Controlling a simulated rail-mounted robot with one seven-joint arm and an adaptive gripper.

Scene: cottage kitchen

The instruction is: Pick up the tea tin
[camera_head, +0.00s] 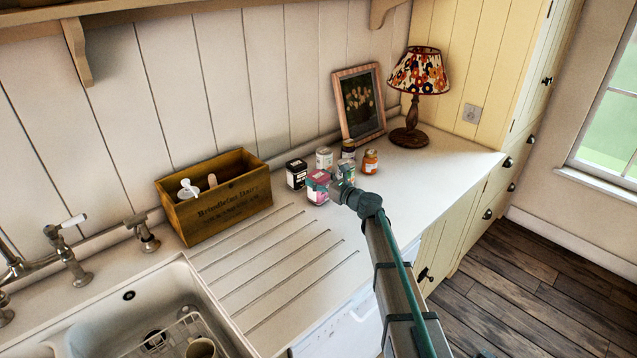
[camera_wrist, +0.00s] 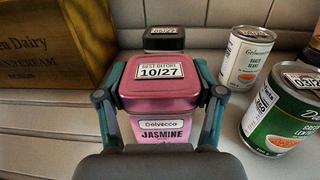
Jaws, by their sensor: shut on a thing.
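A pink tea tin (camera_wrist: 160,88) labelled Dalvecca Jasmine, with "best before 10/27" on its lid, stands upright in the middle of the wrist view. My gripper (camera_wrist: 160,76) is shut on it, one finger on each side. In the head view the pink tin (camera_head: 318,190) is on or just above the counter, and my gripper (camera_head: 338,186) reaches it from the right; I cannot tell if it is lifted. A second, black-lidded tin (camera_wrist: 164,40) stands behind it, and shows at left in the head view (camera_head: 296,175).
A white-labelled can (camera_wrist: 246,62) and a green lentil can (camera_wrist: 284,122) stand close on the right. An orange jar (camera_head: 370,161), a picture frame (camera_head: 359,102) and a lamp (camera_head: 413,100) are farther back. A wooden crate (camera_head: 222,209) stands left, beyond it the sink (camera_head: 110,318).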

